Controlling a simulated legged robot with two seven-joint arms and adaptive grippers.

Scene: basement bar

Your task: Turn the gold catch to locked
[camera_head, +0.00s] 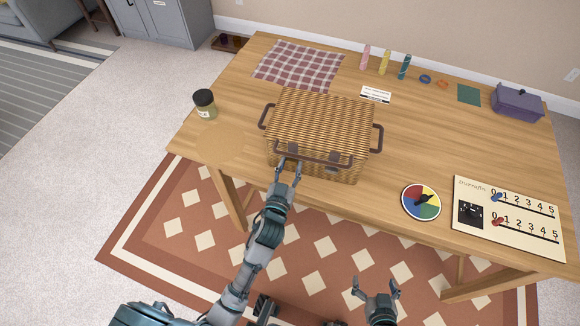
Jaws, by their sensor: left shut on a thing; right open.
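A wicker basket (322,123) with a closed lid and brown handles stands near the front edge of the wooden table. Two dark brown fastenings show on its front; the right one (334,157) is in plain view. My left gripper (288,166) reaches up to the left part of the basket's front and is shut on the catch there. The fingers mostly hide that catch, and its gold colour and turn position are too small to tell. My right gripper (376,287) is open and empty, low in front of the table and away from the basket.
A jar (205,104) stands left of the basket, a checked cloth (298,65) lies behind. A colour spinner (421,202) and a number board (510,232) lie to the right. A purple box (517,103) stands far right.

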